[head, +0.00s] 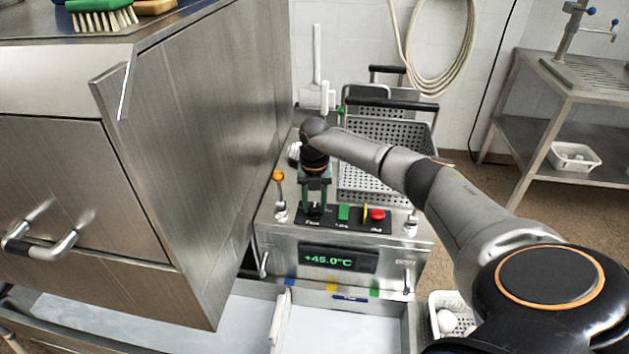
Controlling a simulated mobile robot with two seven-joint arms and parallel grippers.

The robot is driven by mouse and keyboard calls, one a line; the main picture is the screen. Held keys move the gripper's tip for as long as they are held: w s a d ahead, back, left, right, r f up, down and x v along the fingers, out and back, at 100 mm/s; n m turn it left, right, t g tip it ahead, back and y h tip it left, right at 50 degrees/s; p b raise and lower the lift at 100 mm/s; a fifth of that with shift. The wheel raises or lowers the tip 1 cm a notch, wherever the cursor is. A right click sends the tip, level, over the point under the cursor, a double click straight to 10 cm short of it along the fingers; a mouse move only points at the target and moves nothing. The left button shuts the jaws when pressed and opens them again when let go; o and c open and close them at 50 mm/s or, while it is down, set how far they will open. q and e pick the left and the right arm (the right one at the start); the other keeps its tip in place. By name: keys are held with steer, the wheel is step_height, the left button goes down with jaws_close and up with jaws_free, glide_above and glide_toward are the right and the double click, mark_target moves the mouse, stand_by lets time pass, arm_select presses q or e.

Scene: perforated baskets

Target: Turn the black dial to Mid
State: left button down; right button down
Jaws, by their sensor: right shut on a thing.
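The black dial (316,209) sits at the left end of the black control strip on top of the steel machine (280,238). My right gripper (315,206) reaches down onto it from above and is shut on it. The fingers cover most of the dial, so its pointer is hidden. The labels on the strip are too small to read, so I cannot tell which setting it is on. My left gripper is not in view.
A green switch (343,212), a yellow part (365,212) and a red button (378,215) sit right of the dial. An orange-knobbed lever (278,177) stands left of it. Perforated baskets (385,140) stand behind. A display (338,259) reads +45.0°C. A steel cabinet (200,130) rises on the left.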

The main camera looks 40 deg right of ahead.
mark_target(315, 207)
stand_by(0.3)
steer(key=shift+c, duration=2.2)
jaws_free()
steer(key=shift+r, duration=0.1)
step_height(315, 207, up, 12)
steer(key=shift+r, duration=0.2)
